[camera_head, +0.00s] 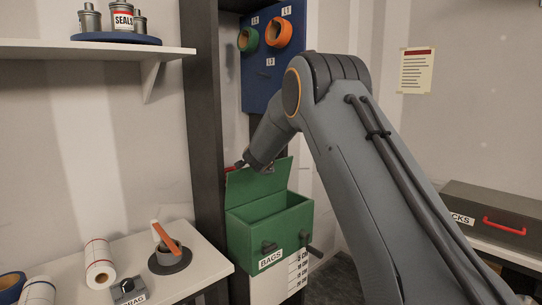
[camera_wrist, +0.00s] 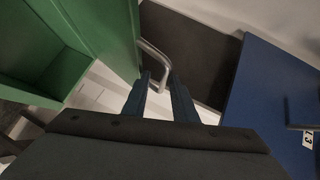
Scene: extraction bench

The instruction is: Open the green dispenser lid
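The green dispenser (camera_head: 262,238), labelled BAGS, stands below my gripper in the head view. Its green lid (camera_head: 250,184) is raised, tilted up at the back left, and the inside shows. In the wrist view the lid (camera_wrist: 112,28) is at upper left, beside the open box (camera_wrist: 30,62). A grey bar handle (camera_wrist: 155,52) beside the lid reaches back between my fingertips. My gripper (camera_wrist: 160,78) has its fingers apart, with a gap around the handle; contact cannot be told. In the head view its fingers are mostly hidden by the wrist and lid.
A dark post (camera_head: 205,120) stands left of the dispenser. A blue board (camera_head: 273,75) with tape rolls hangs above and behind it. A grey case (camera_head: 490,212) lies at right.

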